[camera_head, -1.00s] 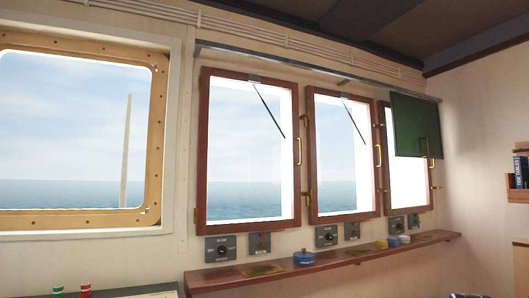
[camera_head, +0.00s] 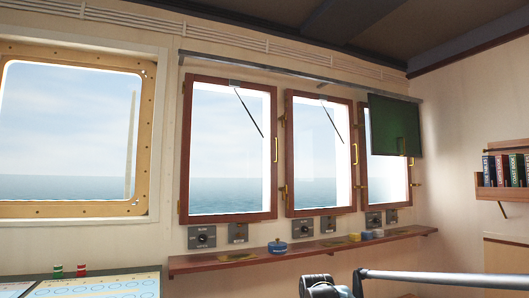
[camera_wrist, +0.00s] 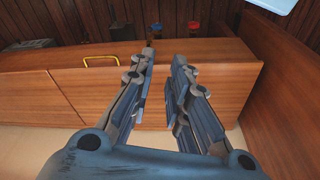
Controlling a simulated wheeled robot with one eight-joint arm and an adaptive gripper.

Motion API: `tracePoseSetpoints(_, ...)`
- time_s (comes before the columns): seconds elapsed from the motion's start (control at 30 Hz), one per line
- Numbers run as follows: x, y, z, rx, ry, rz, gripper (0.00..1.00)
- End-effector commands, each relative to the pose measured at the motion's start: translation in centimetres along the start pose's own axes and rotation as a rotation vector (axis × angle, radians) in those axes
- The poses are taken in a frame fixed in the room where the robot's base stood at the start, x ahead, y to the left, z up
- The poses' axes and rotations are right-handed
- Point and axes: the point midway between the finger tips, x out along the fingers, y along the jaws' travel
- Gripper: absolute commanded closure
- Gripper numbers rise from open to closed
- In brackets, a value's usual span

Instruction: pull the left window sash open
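The left window sash (camera_head: 184,150) is the leftmost of three red-brown framed sashes in the head view. It looks closed in its opening, with a brass handle (camera_head: 276,150) on its right side and hinge-like brass pieces beside the middle sash (camera_head: 290,150). A thin dark wiper arm crosses its glass. My gripper (camera_wrist: 165,62) shows in the wrist view, its two fingers apart with nothing between them. It points at a wooden cabinet, away from the sash. The gripper's fingers are not visible in the head view.
A green panel (camera_head: 394,126) covers part of the right sash. A bookshelf (camera_head: 505,193) is on the right wall. The wrist view shows the cabinet (camera_wrist: 215,100) with a yellow handle (camera_wrist: 101,61).

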Motion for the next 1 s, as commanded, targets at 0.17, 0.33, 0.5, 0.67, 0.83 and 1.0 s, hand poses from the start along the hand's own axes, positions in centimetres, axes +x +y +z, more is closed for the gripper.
tracePoseSetpoints(0.17, 0.0, 0.0, 0.0, 0.0, 0.0, 0.0, 0.83)
tracePoseSetpoints(0.33, -0.2, -0.1, 0.1, -0.001, 0.004, -0.002, 0.83)
tracePoseSetpoints(0.5, -3.3, -1.7, -2.1, -0.036, 0.038, -0.072, 0.83)
tracePoseSetpoints(0.67, -9.9, -4.5, -9.2, -0.122, 0.132, -0.237, 0.83)
tracePoseSetpoints(0.83, -19.3, -6.2, -19.2, -0.22, 0.322, -0.41, 0.83)
tracePoseSetpoints(1.0, -29.4, -5.7, -29.2, -0.295, 0.562, -0.518, 0.83)
